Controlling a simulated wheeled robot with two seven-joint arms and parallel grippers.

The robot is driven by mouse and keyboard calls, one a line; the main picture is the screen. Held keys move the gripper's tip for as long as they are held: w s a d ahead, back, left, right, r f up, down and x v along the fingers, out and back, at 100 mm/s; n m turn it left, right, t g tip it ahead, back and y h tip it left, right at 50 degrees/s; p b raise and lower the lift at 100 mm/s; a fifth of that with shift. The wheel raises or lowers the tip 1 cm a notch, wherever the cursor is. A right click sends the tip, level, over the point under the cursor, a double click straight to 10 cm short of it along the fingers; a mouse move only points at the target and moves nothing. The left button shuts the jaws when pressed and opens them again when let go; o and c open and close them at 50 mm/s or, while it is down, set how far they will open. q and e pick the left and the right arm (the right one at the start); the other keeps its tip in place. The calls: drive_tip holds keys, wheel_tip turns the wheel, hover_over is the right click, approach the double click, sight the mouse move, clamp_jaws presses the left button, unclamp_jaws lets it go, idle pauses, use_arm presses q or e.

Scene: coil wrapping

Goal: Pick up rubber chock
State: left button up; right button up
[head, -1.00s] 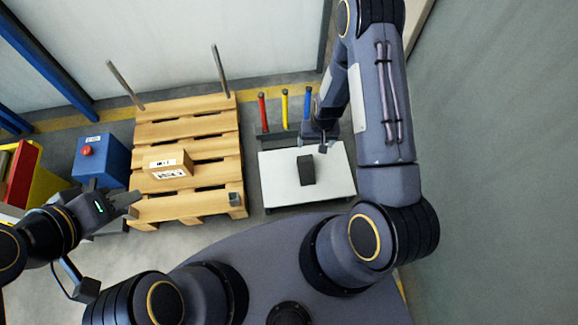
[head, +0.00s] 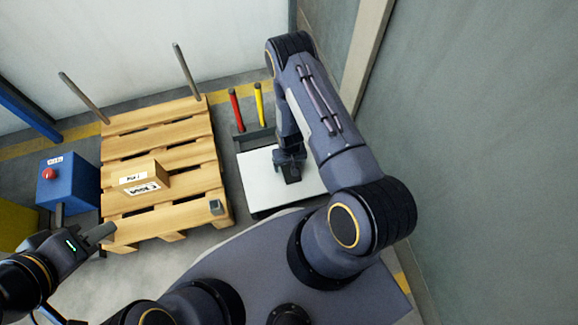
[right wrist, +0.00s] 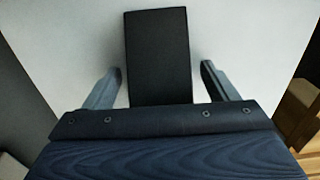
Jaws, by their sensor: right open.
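The rubber chock is a black block on the white tabletop (head: 262,185). In the right wrist view the rubber chock (right wrist: 158,55) lies between the two fingers of my right gripper (right wrist: 160,85), with a gap on each side. In the head view my right gripper (head: 290,168) is over the chock and hides most of it. The right gripper is open and not touching the chock as far as I can see. My left gripper (head: 105,236) is at the lower left, near the pallet's front corner; its finger opening is not clear.
A wooden pallet (head: 160,147) with two upright posts carries a labelled cardboard box (head: 140,178). A blue box with a red button (head: 68,183) stands left of it. Red (head: 236,110) and yellow (head: 259,104) handles stand in a rack behind the white table. A wall is close on the right.

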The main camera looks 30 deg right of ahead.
drive_tip(key=c, duration=1.2)
